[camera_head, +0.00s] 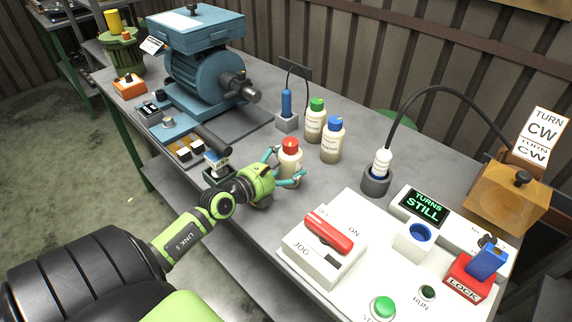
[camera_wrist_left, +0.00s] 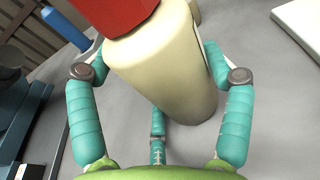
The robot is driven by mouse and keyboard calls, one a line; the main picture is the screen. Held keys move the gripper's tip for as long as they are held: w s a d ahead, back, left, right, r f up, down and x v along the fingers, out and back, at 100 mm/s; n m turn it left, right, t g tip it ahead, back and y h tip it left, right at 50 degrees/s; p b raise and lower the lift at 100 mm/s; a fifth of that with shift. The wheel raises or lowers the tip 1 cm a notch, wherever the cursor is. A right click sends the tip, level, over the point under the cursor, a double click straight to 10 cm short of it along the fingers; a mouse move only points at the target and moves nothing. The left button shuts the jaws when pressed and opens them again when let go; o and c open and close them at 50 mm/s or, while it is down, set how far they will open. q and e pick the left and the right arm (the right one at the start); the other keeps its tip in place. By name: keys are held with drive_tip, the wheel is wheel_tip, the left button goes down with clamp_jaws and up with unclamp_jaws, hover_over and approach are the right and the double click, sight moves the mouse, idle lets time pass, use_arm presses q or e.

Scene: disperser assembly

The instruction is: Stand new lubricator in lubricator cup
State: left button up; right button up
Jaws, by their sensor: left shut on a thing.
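My left gripper (camera_head: 285,169) is shut on a cream bottle with a red cap (camera_head: 290,156), upright at the near side of the bench. In the left wrist view the bottle (camera_wrist_left: 170,75) fills the space between the teal fingers (camera_wrist_left: 160,95); its label is not readable. No label tells me which thing is the new lubricator or its cup. A white bottle-like part with a black hose (camera_head: 382,162) stands in a dark round cup (camera_head: 375,184). A blue-lined round opening (camera_head: 419,233) is in a white block. A small white-and-blue part (camera_head: 216,165) sits in a dark holder left of the gripper.
A green-capped bottle (camera_head: 315,122) and a blue-capped bottle (camera_head: 332,140) stand behind the held bottle. A blue motor (camera_head: 206,78) is at back left. A white control panel (camera_head: 345,284) with a red jog switch (camera_head: 329,234) is at right. The display reads "TURNS STILL".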

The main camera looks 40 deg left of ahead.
use_arm(q)
drive_tip(key=o, duration=1.4)
drive_tip(key=shift+f, duration=0.15)
drive_tip(key=shift+c, duration=0.2)
